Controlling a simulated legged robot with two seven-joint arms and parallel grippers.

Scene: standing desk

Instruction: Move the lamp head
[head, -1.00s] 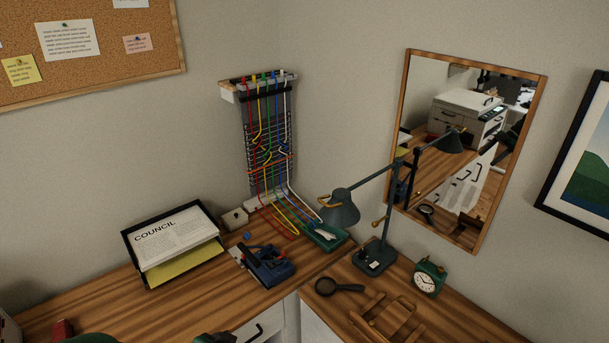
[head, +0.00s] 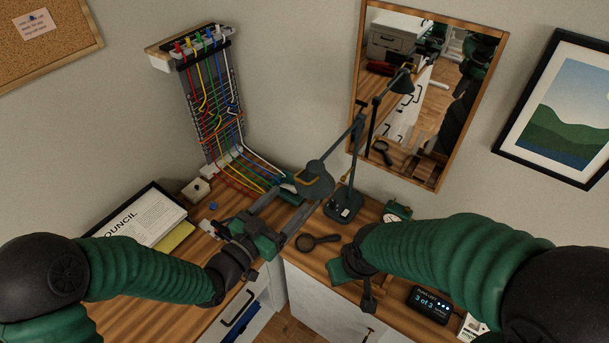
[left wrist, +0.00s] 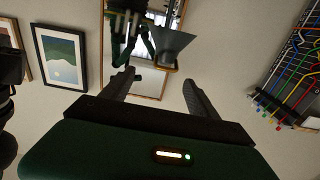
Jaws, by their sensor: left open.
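The dark grey desk lamp stands on the desk with its base (head: 343,204) near the wall mirror. Its cone-shaped lamp head (head: 315,181) hangs toward the left from the jointed arm, with a brass-coloured handle on it. My left gripper (head: 298,200) is open, its two fingers pointing up toward the lamp head from below. In the left wrist view the lamp head (left wrist: 174,46) appears beyond the open fingers (left wrist: 157,80), apart from them. My right gripper (head: 367,295) is low over the desk's front edge, right of the magnifying glass; its jaws are not clear.
A magnifying glass (head: 318,241) lies below the lamp base. A clock (head: 397,211) is partly hidden behind my right arm. A cable rack (head: 210,110), paper tray (head: 137,222) and small display (head: 430,304) are around. The mirror (head: 430,100) hangs close behind the lamp.

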